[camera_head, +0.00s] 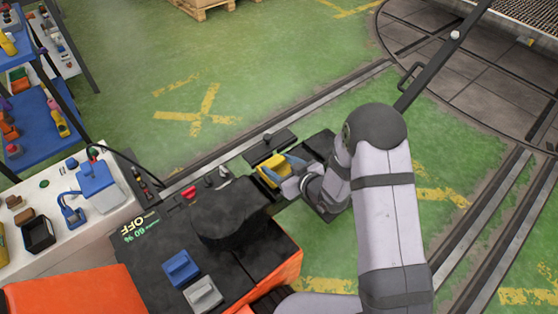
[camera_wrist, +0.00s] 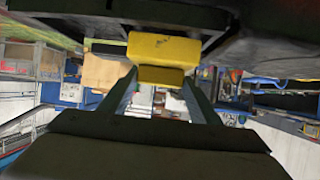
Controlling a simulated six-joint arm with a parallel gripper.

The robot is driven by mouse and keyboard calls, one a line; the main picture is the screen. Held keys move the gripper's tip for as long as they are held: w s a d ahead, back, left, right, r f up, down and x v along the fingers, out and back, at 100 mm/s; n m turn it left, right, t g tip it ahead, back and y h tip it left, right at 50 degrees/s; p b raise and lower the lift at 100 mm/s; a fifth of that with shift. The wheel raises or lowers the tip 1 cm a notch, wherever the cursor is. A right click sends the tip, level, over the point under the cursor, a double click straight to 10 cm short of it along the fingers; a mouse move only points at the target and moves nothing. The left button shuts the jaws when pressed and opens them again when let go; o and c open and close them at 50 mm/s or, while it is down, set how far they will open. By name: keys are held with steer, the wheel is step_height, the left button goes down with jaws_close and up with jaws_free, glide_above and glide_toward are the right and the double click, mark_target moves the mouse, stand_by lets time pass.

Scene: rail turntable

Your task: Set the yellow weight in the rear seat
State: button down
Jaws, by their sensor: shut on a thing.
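The yellow weight (camera_head: 271,167) is at my gripper (camera_head: 283,171), beside the dark plates at the cart's far end. In the wrist view the yellow weight (camera_wrist: 162,47) is at the tips of my gripper (camera_wrist: 160,80), with its narrower lower part between the two fingers. My gripper is shut on it. A dark plate (camera_head: 262,150) lies just beyond the weight, and another dark plate (camera_head: 322,143) shows to the right, partly hidden by my wrist. I cannot tell which is the rear seat, or whether the weight touches a seat.
A blue block (camera_head: 180,267) and a grey block (camera_head: 204,293) sit on the orange cart's dark top (camera_head: 150,250). A black bar (camera_head: 428,75) rises to the upper right. A cluttered white workbench (camera_head: 55,225) stands at left. The green floor beyond the rail is open.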

steer(key=shift+w+f, duration=0.15)
steer(key=shift+f, duration=0.35)
steer(key=shift+f, duration=0.1)
steer(key=c, duration=1)
jaws_free()
steer(key=shift+f, duration=0.25)
steer(key=shift+c, duration=0.2)
steer(key=o, duration=0.4)
steer(key=shift+s, duration=0.2)
steer(key=shift+r, duration=0.15)
steer(key=shift+r, duration=0.15)
steer(key=shift+s+d, duration=0.2)
steer(key=shift+d, duration=0.1)
steer(key=v, duration=1.1)
steer(key=shift+s, duration=0.2)
